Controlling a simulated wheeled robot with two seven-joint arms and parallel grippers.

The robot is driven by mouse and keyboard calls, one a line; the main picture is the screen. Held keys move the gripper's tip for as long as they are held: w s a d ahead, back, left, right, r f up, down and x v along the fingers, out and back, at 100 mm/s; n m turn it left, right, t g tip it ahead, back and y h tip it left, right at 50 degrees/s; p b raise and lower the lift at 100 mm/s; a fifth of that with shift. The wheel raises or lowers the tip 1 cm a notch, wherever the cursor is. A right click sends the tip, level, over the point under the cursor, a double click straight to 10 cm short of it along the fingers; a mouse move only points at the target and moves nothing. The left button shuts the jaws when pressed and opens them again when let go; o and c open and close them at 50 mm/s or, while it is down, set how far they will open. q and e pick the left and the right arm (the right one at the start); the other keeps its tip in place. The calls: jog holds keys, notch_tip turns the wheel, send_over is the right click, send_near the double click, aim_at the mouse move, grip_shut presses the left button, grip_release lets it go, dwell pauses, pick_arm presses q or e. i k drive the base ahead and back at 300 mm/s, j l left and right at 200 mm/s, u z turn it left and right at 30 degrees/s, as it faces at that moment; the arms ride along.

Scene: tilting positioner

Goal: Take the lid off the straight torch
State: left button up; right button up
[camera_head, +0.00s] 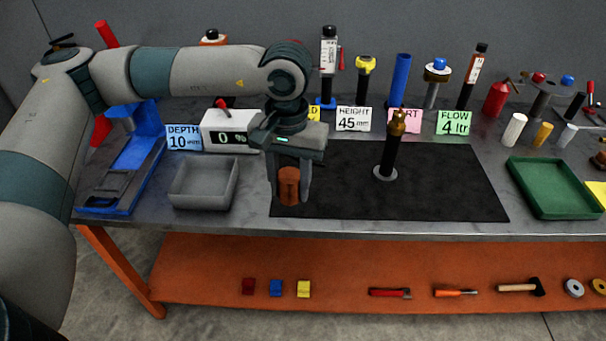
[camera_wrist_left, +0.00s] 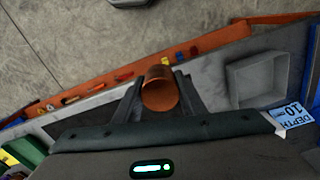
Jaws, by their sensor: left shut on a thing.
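The straight torch (camera_head: 388,155) stands upright on a small round grey base on the black mat (camera_head: 450,185), its copper-brass tip on top bare. My left gripper (camera_head: 289,188) is shut on a copper-coloured cylindrical lid (camera_head: 289,182), well to the left of the torch and over the left part of the mat. The lid also shows between the two fingers in the left wrist view (camera_wrist_left: 160,92). I cannot tell for sure whether the lid touches the mat. My right gripper is not in view.
A grey tray (camera_head: 205,187) lies left of the mat, a green tray (camera_head: 553,188) right of it. A white display box (camera_head: 232,132), sign cards and several upright tools line the back. The mat's right part is clear.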

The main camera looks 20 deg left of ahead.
aim_at(385, 173)
jog(key=i+z, duration=0.1)
jog(key=z, duration=0.25)
jog(key=i+j+z, duration=0.15)
jog(key=z, duration=0.2)
jog(key=i+j+z, duration=0.1)
jog(key=z, duration=0.25)
